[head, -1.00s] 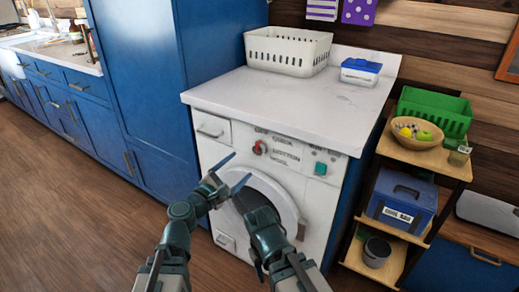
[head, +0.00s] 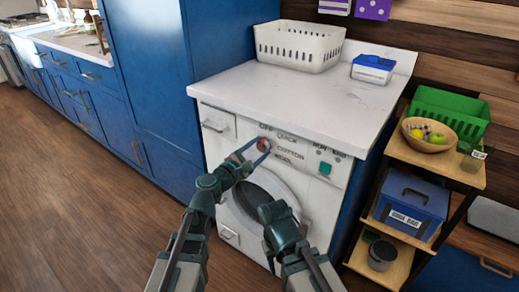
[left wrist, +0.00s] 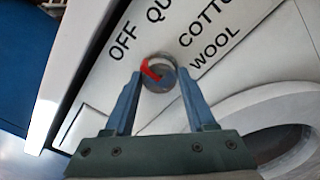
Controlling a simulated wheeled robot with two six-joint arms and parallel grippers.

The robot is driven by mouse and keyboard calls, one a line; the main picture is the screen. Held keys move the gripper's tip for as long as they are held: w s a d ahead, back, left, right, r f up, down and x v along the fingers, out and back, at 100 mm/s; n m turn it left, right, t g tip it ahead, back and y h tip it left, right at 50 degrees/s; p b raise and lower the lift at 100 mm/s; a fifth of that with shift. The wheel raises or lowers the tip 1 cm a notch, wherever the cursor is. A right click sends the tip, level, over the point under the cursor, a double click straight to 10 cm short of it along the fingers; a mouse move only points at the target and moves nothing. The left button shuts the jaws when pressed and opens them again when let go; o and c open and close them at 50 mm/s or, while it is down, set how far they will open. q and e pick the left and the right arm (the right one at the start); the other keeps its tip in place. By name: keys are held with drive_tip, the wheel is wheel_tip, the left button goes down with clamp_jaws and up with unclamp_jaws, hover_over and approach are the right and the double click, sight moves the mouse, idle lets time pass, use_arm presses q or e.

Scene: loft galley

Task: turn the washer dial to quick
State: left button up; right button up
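The washer dial (head: 263,144) is a round grey knob with a red pointer on the washer's (head: 221,149) front panel. In the left wrist view the dial (left wrist: 158,72) has its red mark toward the upper left, on the OFF side. QUICK, COTTON and WOOL are printed clockwise from OFF. My left gripper (head: 257,151) is open at the dial. In the left wrist view its fingertips (left wrist: 159,78) are on either side of the dial, with gaps showing; contact cannot be made out. My right gripper (head: 270,258) is low before the washer door, mostly hidden by its own arm.
A teal button (head: 325,168) is on the panel's right. The round door (head: 297,207) is below the dial. A white basket (head: 300,62) and blue-lidded box (head: 372,69) stand on the countertop. A shelf rack with a fruit bowl (head: 410,142) stands at the right.

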use_arm(q)
clamp_jaws()
drive_tip(key=shift+m, duration=0.3)
drive_tip(key=m, duration=0.4)
drive_tip(key=shift+m, duration=2)
drive_tip(key=o, duration=0.5)
unclamp_jaws()
